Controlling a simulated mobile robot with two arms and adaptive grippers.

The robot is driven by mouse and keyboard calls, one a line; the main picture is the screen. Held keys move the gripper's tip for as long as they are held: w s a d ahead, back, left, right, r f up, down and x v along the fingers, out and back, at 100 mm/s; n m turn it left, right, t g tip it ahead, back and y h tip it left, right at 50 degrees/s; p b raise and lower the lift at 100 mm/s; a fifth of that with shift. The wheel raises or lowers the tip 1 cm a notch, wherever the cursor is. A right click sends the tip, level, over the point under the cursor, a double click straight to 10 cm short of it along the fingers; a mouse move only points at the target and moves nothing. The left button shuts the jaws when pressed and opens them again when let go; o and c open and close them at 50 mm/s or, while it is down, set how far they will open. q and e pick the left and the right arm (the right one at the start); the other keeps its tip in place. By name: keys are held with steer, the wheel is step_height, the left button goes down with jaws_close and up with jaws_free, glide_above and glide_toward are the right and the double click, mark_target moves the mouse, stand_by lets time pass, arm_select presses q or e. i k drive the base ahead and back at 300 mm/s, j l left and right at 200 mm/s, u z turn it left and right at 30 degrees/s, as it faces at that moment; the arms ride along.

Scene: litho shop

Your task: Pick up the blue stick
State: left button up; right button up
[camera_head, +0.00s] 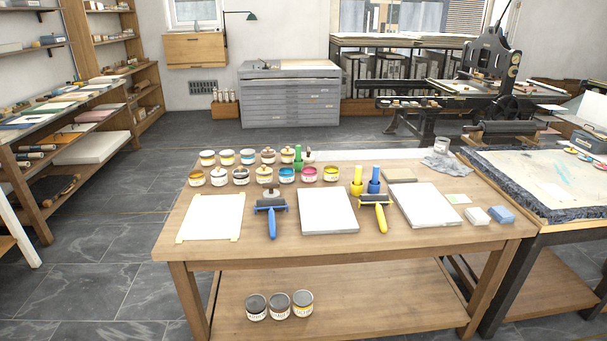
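A blue upright stick-like piece (374,180) stands at the back of the wooden table (440,238), close beside a similar yellow piece (357,183). A roller with a blue handle (271,222) lies nearer the front, its handle pointing toward me. I cannot tell for sure which of these blue things is the stick. Neither my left gripper nor my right gripper is in view.
White sheets or slabs (328,211) and a yellow-handled roller (381,218) lie on the table. Several ink cans (287,175) stand at the back left, with a green piece (298,155) among them. A press stands behind. Floor is clear at left.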

mark_target(374, 176)
steer(key=i+j+z, duration=0.2)
steer(key=i, duration=1.15)
